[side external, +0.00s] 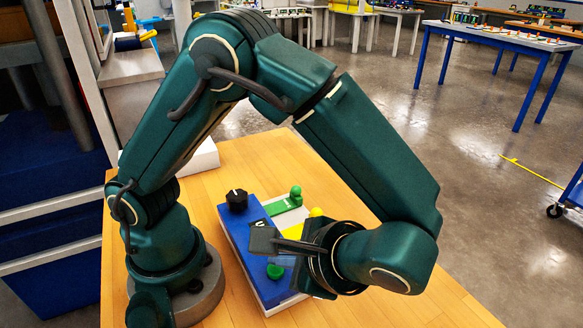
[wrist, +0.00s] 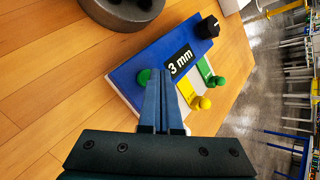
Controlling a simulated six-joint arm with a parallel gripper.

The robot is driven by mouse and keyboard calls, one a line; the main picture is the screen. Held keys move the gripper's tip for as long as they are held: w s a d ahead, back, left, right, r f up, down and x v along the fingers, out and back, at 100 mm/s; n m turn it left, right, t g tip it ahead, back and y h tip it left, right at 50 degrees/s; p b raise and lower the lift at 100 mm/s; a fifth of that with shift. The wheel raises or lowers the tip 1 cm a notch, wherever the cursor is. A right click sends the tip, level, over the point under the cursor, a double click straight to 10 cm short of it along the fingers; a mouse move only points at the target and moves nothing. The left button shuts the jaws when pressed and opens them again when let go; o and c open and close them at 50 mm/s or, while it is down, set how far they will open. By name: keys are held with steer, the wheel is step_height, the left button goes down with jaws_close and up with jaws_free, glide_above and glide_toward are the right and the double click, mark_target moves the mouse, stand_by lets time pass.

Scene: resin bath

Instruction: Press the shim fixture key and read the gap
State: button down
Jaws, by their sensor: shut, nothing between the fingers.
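The shim fixture is a blue panel (side external: 257,215) on a white base; it also shows in the wrist view (wrist: 150,58). Its dark display (wrist: 181,61) reads "3 mm" in the wrist view. A round green button (wrist: 143,77) sits on the panel; it shows in the side view (side external: 275,271) below my gripper (side external: 262,240). In the wrist view my gripper (wrist: 158,75) is shut and empty, its tips just right of the button and below the display. Whether the tips touch the panel I cannot tell. The display is mostly hidden in the side view.
A black knob (wrist: 208,27) stands at one end of the panel. A green slider (wrist: 213,77) and a yellow slider (wrist: 197,100), each with a ball knob, lie along one side. The wooden tabletop (wrist: 60,70) around the fixture is mostly clear. A white block (side external: 204,156) stands behind.

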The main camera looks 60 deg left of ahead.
mark_target(282, 276)
steer(key=shift+r, duration=0.25)
steer(key=shift+r, duration=2.5)
